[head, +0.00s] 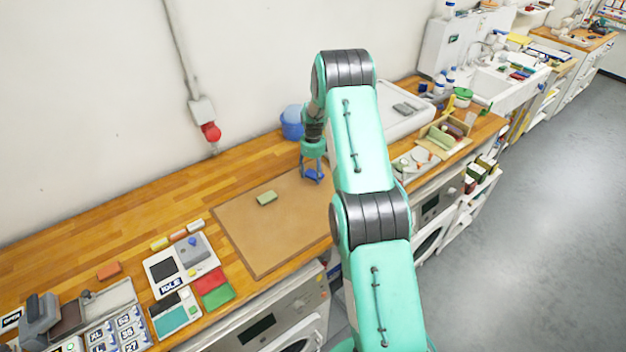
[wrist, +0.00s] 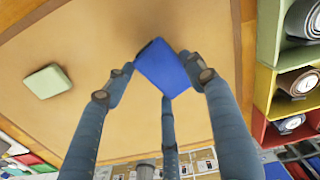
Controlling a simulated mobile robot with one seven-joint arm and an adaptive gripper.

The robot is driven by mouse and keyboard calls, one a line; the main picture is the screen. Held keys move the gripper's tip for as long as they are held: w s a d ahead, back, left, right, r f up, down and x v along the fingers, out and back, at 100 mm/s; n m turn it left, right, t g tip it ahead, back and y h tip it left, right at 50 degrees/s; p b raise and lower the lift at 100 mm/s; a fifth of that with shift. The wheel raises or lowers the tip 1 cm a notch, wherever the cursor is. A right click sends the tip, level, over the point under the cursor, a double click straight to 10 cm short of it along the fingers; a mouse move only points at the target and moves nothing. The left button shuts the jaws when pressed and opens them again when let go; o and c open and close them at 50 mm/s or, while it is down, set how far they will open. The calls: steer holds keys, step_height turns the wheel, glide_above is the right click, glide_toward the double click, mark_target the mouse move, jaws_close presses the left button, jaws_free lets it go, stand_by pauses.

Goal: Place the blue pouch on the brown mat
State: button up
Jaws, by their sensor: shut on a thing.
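The brown mat (head: 270,235) lies flat on the wooden counter in the head view, and it fills much of the wrist view (wrist: 85,115). My gripper (head: 312,170) is over the far right part of the mat. It is shut on the blue pouch (wrist: 166,68), which sits between the fingertips in the wrist view and shows as a small blue patch in the head view (head: 314,176). The pouch is over or on the mat; I cannot tell whether it touches. The fingers hide part of it.
A green pouch (head: 266,198) lies on the mat, left of my gripper. A blue tub (head: 292,122) stands behind. A white sink (head: 405,110) and a divided tray (head: 430,150) are to the right. The mat's near left part is clear.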

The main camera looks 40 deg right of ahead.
mark_target(313, 175)
steer(key=shift+f, duration=0.1)
steer(key=shift+f, duration=1.65)
steer(key=shift+f, duration=0.1)
steer(key=o, duration=1.1)
step_height(313, 175, up, 12)
steer(key=shift+r, duration=0.1)
